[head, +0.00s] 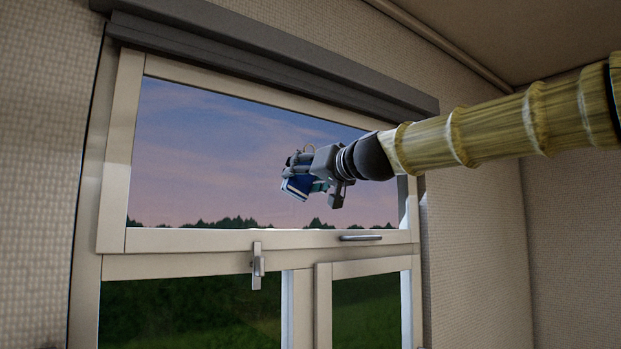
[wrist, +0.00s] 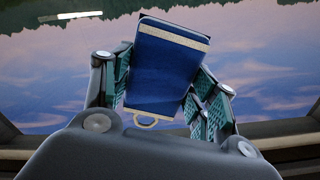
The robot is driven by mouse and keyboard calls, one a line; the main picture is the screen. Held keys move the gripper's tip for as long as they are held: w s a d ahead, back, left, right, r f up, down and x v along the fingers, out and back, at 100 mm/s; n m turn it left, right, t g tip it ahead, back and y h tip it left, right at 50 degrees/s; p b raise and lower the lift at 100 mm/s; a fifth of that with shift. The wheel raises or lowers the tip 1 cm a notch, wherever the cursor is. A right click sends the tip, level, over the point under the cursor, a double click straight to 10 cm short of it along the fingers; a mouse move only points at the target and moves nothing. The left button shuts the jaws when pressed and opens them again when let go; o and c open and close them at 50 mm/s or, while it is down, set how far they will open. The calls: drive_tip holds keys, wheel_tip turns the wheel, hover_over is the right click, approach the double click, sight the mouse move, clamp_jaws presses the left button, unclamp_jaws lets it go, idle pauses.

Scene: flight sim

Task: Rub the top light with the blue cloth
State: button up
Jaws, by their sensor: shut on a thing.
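My gripper (head: 302,172) is raised in front of the upper window pane, shut on a blue cloth (head: 298,187). In the wrist view the blue cloth (wrist: 168,68) looks like a flat, folded block with a pale stripe near its far end and a small loop at its near end. It sits between the teal-padded fingers of my gripper (wrist: 160,85). The top light (head: 230,150) is the wide upper pane, in a cream frame, and shows a dusk sky and treeline. I cannot tell whether the cloth touches the glass.
A dark grey blind housing (head: 270,55) runs along the top of the window. A latch (head: 257,265) and a handle (head: 361,238) sit on the frame below the top light. Lower panes (head: 190,312) are beneath. Textured walls flank the window.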

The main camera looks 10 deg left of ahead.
drive_tip(key=shift+s+a, duration=1.35)
drive_tip(key=shift+s+d+b, duration=0.1)
drive_tip(key=shift+s+b, duration=0.05)
drive_tip(key=shift+b, duration=0.25)
drive_tip(key=shift+b+v, duration=0.85)
drive_tip(key=shift+v, duration=1.9)
drive_tip(key=shift+b+v, duration=0.5)
drive_tip(key=shift+v, duration=1.05)
